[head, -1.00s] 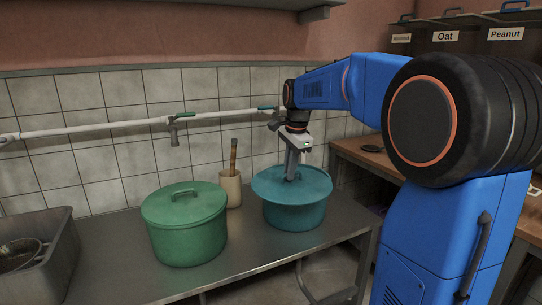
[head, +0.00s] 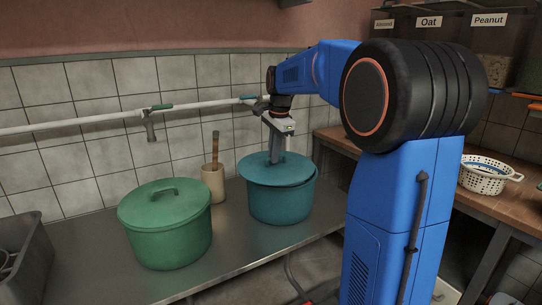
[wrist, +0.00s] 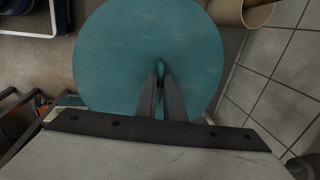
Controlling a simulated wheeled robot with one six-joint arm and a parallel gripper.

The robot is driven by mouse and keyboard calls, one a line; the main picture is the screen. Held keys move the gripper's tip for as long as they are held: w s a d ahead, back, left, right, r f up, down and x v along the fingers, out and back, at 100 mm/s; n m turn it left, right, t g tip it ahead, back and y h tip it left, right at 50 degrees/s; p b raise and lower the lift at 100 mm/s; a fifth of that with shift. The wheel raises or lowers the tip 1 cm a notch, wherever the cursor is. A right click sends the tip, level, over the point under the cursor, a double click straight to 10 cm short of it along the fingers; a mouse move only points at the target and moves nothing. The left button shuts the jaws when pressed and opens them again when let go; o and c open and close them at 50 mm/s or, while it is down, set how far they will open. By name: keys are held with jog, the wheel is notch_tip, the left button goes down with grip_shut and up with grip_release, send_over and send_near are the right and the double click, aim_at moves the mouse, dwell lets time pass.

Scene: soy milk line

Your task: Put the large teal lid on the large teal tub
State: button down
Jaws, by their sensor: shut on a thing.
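The large teal lid (head: 262,174) is over the large teal tub (head: 283,206), on the steel table. It looks near level and set slightly to the left of the tub's rim. I cannot tell whether it rests fully on the rim. My gripper (head: 276,158) points down from above and is shut on the lid's handle. In the wrist view, the two fingers (wrist: 160,80) pinch the handle (wrist: 160,66) at the middle of the round lid (wrist: 115,50), which hides the tub there.
A green lidded pot (head: 168,238) stands to the left on the steel table (head: 240,262). A beige crock (head: 213,184) with a wooden-handled tool is behind, near the tiled wall. A pipe with taps (head: 80,122) runs along the wall. A white colander (head: 485,178) sits on the wooden counter at right.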

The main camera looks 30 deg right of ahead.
aim_at(284, 155)
jog(key=shift+w+d+f, duration=0.15)
jog(key=shift+w+d, duration=0.75)
jog(key=shift+d, duration=0.15)
jog(key=shift+w+d+f, duration=0.15)
jog(key=shift+w+d, duration=0.7)
jog(key=shift+d, duration=0.2)
jog(key=shift+f, duration=0.9)
jog(key=shift+f, duration=0.6)
jog(key=c, duration=1.8)
grip_release()
jog(key=s+r, duration=0.1)
jog(key=r, duration=0.7)
jog(key=s+r, duration=0.2)
jog(key=r, duration=0.7)
jog(key=shift+s, duration=0.25)
